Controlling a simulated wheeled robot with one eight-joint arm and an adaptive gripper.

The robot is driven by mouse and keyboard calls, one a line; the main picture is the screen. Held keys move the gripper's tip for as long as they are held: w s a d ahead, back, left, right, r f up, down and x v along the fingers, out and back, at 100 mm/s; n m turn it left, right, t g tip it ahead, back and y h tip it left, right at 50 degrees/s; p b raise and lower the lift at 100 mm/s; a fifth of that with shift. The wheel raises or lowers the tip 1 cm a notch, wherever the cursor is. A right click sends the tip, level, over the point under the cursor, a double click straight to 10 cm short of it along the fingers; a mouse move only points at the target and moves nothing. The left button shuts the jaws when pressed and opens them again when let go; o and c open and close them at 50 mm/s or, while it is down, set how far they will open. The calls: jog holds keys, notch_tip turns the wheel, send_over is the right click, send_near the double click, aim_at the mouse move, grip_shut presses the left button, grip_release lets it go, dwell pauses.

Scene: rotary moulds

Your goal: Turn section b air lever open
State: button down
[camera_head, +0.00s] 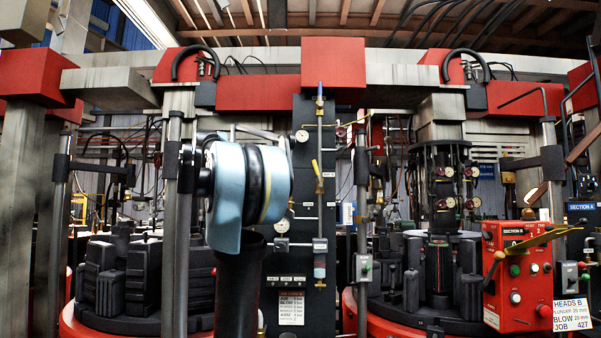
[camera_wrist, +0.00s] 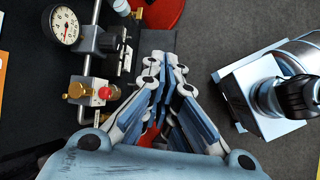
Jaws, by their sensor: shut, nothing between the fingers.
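The red Section B box (camera_head: 517,278) stands at the right in the head view, with a long brass-yellow lever (camera_head: 540,238) across its upper front. A yellow lever (camera_head: 317,176) stands tilted on the vertical pipe of the dark centre panel, below a blue handle (camera_head: 320,92). I cannot tell which lever is the section B air lever. My gripper (camera_wrist: 163,66) is shut and empty in the wrist view. A pipe with a white gauge (camera_wrist: 65,25), a brass fitting (camera_wrist: 76,90) and a red cap (camera_wrist: 104,93) lies to its left, apart from it. My gripper is not visible in the head view.
Black moulds (camera_head: 130,275) sit on a red round base at the left, and more moulds (camera_head: 440,260) at the right. Grey posts (camera_head: 361,230) and pipes stand between. Dark floor (camera_wrist: 225,30) is bare at the top right of the wrist view.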

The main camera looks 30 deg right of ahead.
jog(key=w+d+r+n+g+h, duration=0.1)
jog(key=w+d+r, duration=0.15)
jog(key=r, duration=0.45)
jog(key=w+d+r+n+g+h, duration=0.1)
jog(key=w+d+r+n+h, duration=0.1)
jog(key=d+r, duration=0.35)
jog(key=w+d+r+n+g+h, duration=0.1)
jog(key=w+d+r, duration=0.15)
jog(key=r, duration=0.55)
send_near(317, 173)
notch_tip(317, 173, down, 3)
jog(key=d, duration=0.3)
jog(key=shift+s+d, duration=0.2)
jog(key=shift+d, duration=0.15)
jog(key=shift+r, duration=0.1)
jog(key=shift+s+d+r+t+y, duration=0.2)
jog(key=shift+s+d+r+y, duration=0.15)
jog(key=shift+d+y, duration=0.2)
jog(key=shift+s+d+r+t+y, duration=0.2)
jog(key=shift+s+d+r+y, duration=0.05)
jog(key=shift+d+r+y, duration=0.25)
jog(key=shift+a, duration=0.15)
